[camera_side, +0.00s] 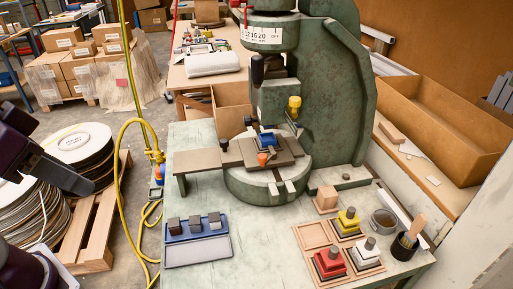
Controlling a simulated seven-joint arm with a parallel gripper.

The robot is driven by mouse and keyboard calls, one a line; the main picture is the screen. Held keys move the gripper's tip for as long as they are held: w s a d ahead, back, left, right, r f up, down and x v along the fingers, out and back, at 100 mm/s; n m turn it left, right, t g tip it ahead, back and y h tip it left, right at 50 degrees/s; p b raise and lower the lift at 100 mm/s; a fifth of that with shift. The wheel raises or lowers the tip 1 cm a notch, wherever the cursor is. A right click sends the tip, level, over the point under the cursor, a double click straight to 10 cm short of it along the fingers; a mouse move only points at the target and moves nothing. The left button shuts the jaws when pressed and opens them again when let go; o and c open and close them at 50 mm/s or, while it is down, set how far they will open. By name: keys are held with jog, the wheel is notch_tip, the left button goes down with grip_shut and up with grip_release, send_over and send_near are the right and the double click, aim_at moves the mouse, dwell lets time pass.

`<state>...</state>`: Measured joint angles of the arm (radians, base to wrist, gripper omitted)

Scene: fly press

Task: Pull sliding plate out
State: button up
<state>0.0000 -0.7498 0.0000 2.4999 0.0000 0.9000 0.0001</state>
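The green fly press (345,90) stands at the back of the pale green table. A flat grey-brown sliding plate (285,146) lies on its round base, under the press head. An orange knob (262,159) is at the plate's front edge. A blue block (267,138) sits at the plate's middle, below the ram. A flat bar (198,162) sticks out to the left of the plate. Part of my dark arm, with what looks like a grey finger of my gripper (72,172), is at the left edge, well apart from the press. Its opening does not show.
A blue tray (197,252) with several small grey blocks lies at the front left. Red (329,263) and yellow (348,221) tooling blocks, a wooden block and a dark cup (404,246) stand at the right. A yellow hose (122,150) hangs left of the table. The table's front middle is clear.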

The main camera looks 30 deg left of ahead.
jog(key=shift+o, duration=0.3)
jog(key=w+r, duration=0.2)
jog(key=w, duration=0.8)
jog(key=shift+w+a, duration=0.15)
jog(key=shift+w, duration=0.15)
jog(key=g, duration=0.1)
send_over(223, 140)
jog(key=s, duration=0.4)
notch_tip(223, 140, down, 12)
jog(key=x, duration=0.9)
jog(key=shift+r, duration=0.1)
grip_shut()
